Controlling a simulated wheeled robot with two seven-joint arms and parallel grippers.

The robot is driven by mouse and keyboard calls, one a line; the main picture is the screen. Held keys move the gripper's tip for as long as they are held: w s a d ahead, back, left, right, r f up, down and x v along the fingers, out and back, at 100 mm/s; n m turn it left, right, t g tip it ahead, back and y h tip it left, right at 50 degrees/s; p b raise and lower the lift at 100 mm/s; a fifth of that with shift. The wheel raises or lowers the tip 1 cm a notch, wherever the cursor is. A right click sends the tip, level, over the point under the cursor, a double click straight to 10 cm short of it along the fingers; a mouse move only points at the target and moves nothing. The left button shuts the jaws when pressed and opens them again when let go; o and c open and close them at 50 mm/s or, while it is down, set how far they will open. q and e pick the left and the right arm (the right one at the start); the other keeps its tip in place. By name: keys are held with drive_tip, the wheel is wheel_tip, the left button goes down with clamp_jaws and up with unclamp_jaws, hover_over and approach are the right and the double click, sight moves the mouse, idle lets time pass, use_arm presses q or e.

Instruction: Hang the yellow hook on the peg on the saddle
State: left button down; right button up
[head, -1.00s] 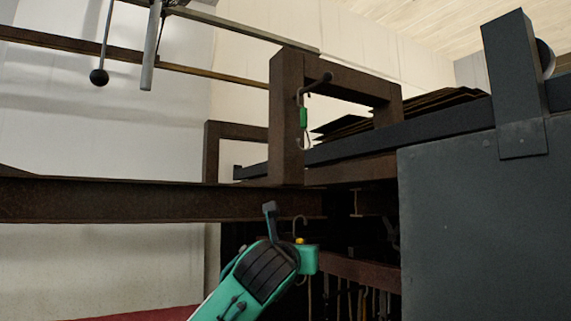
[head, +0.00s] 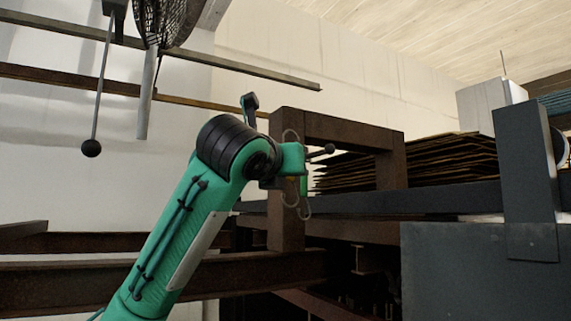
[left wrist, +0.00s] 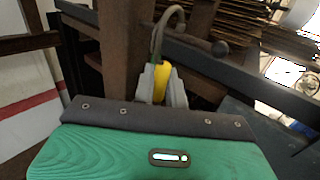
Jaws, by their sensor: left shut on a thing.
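The yellow hook (left wrist: 160,80) is held by its yellow grip between my left gripper's fingers (left wrist: 162,88) in the left wrist view. Its grey crook (left wrist: 171,14) curves up above the fingers. The rusty brown saddle (head: 288,230) carries a dark peg with a ball end (head: 329,149), which also shows in the wrist view (left wrist: 220,47). The crook is near the peg; contact cannot be told.
A stack of brown sheets (head: 450,160) lies behind the saddle's frame. A dark rail (head: 400,199) runs to the right towards a grey cabinet (head: 470,270). A rod with a black ball (head: 91,148) hangs at upper left.

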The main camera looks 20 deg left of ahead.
use_arm(q)
drive_tip(key=w+d+f, duration=0.2)
drive_tip(key=w+d, duration=0.2)
drive_tip(key=w, duration=0.1)
drive_tip(key=shift+w+d+p, duration=0.15)
drive_tip(key=shift+w+p, duration=0.1)
drive_tip(key=shift+p, duration=0.15)
drive_tip(key=shift+f, duration=0.3)
idle(0.6)
drive_tip(key=c, duration=1.4)
unclamp_jaws()
drive_tip(key=shift+o, duration=0.2)
drive_tip(key=shift+s, duration=0.1)
